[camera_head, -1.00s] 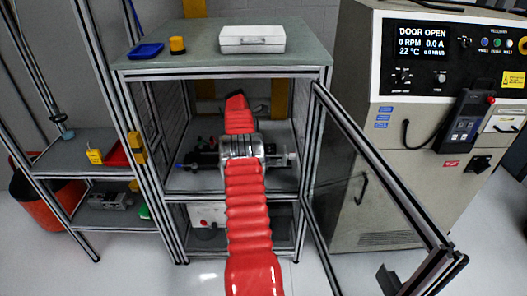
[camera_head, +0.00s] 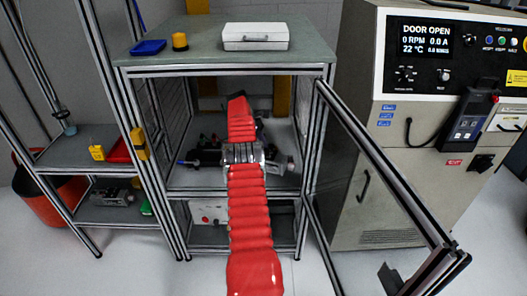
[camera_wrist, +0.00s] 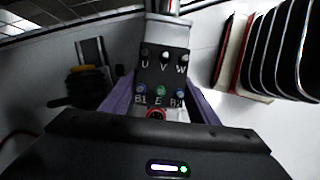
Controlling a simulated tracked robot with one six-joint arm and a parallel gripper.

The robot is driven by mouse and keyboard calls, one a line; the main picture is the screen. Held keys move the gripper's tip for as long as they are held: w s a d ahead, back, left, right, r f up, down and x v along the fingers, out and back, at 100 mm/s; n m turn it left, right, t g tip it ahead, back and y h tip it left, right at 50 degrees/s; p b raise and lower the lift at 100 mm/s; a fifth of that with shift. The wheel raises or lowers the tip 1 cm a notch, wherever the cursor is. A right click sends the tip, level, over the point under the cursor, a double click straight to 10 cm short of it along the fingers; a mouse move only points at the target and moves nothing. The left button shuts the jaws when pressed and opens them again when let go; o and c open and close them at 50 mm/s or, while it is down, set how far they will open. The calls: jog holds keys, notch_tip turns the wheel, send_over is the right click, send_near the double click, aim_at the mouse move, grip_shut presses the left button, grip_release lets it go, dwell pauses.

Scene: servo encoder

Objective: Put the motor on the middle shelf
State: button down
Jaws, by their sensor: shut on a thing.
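The motor (camera_wrist: 165,58) shows in the wrist view as a grey body with a dark terminal face marked U, V, W and B1, E, B2. My gripper (camera_wrist: 160,100) has its purple fingers on both sides of it and is shut on it. In the head view my red arm reaches into the open cabinet, and it hides the gripper and the motor. A rack at the left has a shelf (camera_head: 62,157) at mid height and a lower shelf (camera_head: 92,215). I cannot tell which shelf is the middle one.
The cabinet's glass door (camera_head: 375,165) stands open at the right. Dark fixture parts (camera_head: 203,152) lie inside the cabinet. A yellow item (camera_head: 97,152) and red tray (camera_head: 120,150) occupy the rack shelf; a grey device (camera_head: 115,196) sits below. A white case (camera_head: 255,36) stands on the cabinet.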

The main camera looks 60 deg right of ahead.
jog(key=shift+a+f+m, duration=0.1)
jog(key=shift+a+m, duration=0.2)
jog(key=w+a+r+m+y, duration=0.1)
jog(key=w+a+m, duration=0.1)
jog(key=w+a, duration=0.6)
jog(key=w+a+m, duration=0.2)
jog(key=w+a, duration=0.1)
jog(key=a, duration=1)
jog(key=w+a+r+m+y, duration=0.1)
jog(key=w+a, duration=0.5)
jog(key=a, duration=0.4)
jog(key=w+a+r+n, duration=0.1)
jog(key=a+r, duration=0.1)
jog(key=a, duration=1)
jog(key=w+a+r+n+h, duration=0.1)
jog(key=w+a+r, duration=0.1)
jog(key=a, duration=1)
jog(key=w+a+r+n, duration=0.1)
jog(key=a+r, duration=0.3)
jog(key=a, duration=0.8)
jog(key=shift+w+a+r+n, duration=0.15)
jog(key=shift+w+a+n, duration=0.1)
jog(key=shift+n, duration=0.35)
